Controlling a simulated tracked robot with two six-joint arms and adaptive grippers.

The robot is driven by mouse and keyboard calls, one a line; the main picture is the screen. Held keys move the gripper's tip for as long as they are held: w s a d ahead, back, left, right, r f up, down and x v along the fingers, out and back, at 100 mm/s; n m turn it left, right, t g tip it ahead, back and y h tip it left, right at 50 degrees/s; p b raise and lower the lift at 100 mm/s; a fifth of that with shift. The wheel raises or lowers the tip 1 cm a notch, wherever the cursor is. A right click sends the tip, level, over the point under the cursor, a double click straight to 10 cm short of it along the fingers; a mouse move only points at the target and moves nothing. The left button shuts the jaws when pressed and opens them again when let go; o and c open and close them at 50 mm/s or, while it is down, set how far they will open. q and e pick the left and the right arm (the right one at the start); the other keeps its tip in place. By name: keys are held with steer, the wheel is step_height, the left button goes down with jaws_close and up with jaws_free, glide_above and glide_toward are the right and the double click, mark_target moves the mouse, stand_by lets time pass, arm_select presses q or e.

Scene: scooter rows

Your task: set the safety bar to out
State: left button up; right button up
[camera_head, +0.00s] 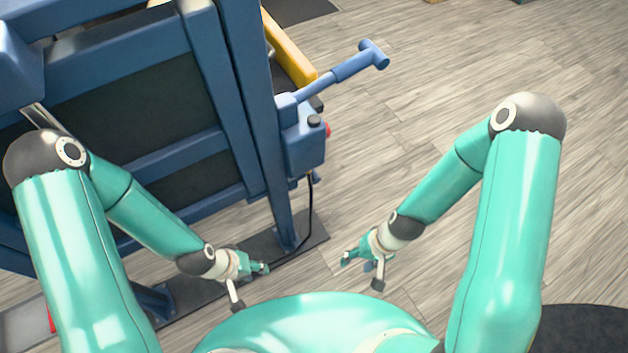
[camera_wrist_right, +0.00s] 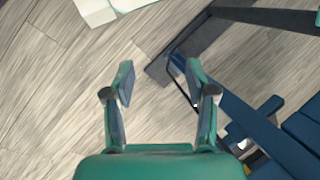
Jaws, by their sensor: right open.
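A blue bar with a T-shaped end (camera_head: 345,70) sticks out to the right from the blue frame, at the upper middle of the head view. It looks like the safety bar, but I cannot be sure. It comes out of a blue housing (camera_head: 305,138) on the frame's post. My right gripper (camera_head: 352,258) is open and empty, low in front of my body and well below the bar.
The blue frame with dark panels (camera_head: 140,90) fills the upper left. A yellow bar (camera_head: 290,50) lies behind the post. A black cable (camera_head: 311,210) hangs below the housing to a dark base plate (camera_head: 312,228).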

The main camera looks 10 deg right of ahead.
step_height(320, 180, down, 10)
steer(key=w+m+g+y+b, duration=0.2)
steer(key=y+b, duration=0.1)
steer(key=b, duration=0.6)
steer(key=m+t+y+b, duration=0.1)
steer(key=t+y+b, duration=0.95)
steer(key=b, duration=0.95)
glide_toward(315, 178)
arm_select(q)
step_height(315, 178, down, 35)
steer(key=b, duration=0.3)
steer(key=shift+r, duration=0.2)
arm_select(e)
steer(key=shift+y, duration=0.35)
steer(key=w+a, duration=0.1)
steer(key=a, duration=0.2)
steer(key=w+a, duration=0.2)
steer(key=a, duration=0.1)
steer(key=w+a+f, duration=0.1)
steer(key=w+a, duration=0.1)
steer(key=a, duration=0.1)
jaws_close()
